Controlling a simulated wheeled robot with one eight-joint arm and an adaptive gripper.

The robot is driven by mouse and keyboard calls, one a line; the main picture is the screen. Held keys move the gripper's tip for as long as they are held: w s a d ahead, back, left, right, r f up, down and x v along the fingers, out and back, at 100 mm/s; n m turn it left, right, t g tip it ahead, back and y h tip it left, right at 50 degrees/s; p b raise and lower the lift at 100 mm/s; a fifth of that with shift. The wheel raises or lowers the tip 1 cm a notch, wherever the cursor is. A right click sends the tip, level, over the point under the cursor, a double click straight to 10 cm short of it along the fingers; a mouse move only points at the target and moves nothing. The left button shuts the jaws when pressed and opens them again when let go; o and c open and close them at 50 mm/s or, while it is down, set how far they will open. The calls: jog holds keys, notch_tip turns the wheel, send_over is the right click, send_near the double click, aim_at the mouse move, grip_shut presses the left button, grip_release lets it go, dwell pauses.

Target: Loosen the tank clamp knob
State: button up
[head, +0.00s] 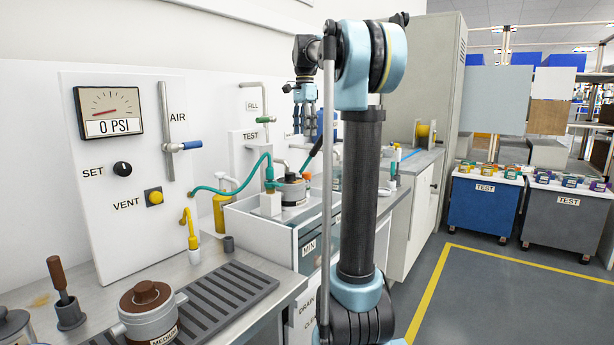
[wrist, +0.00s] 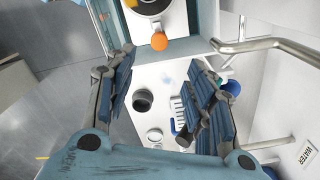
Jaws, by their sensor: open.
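An orange round knob (head: 306,177), which looks like the tank clamp knob, sits beside the grey pot (head: 291,190) over the water tank (head: 314,228). In the wrist view the orange knob (wrist: 159,41) is a small ball at the near edge of the round pot (wrist: 148,5), just beyond the fingertips. My gripper (head: 305,128) hangs fingers down above the tank area in the head view. In the wrist view my gripper (wrist: 161,62) is open and empty, its fingers wide apart. It is not touching the knob.
A bent metal pipe (wrist: 265,45) runs right of the fingers. A dark cup (wrist: 142,99) and a white brush-like item (wrist: 178,115) lie below. A teal hose (head: 235,188) reaches the tank from the left. A gauge panel (head: 128,165) stands left.

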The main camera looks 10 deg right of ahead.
aim_at(306, 173)
jog(key=f, duration=1.7)
jog(key=shift+w+d+f, duration=0.15)
jog(key=shift+w+d, duration=0.05)
jog(key=shift+d, duration=0.05)
jog(key=c, duration=1.1)
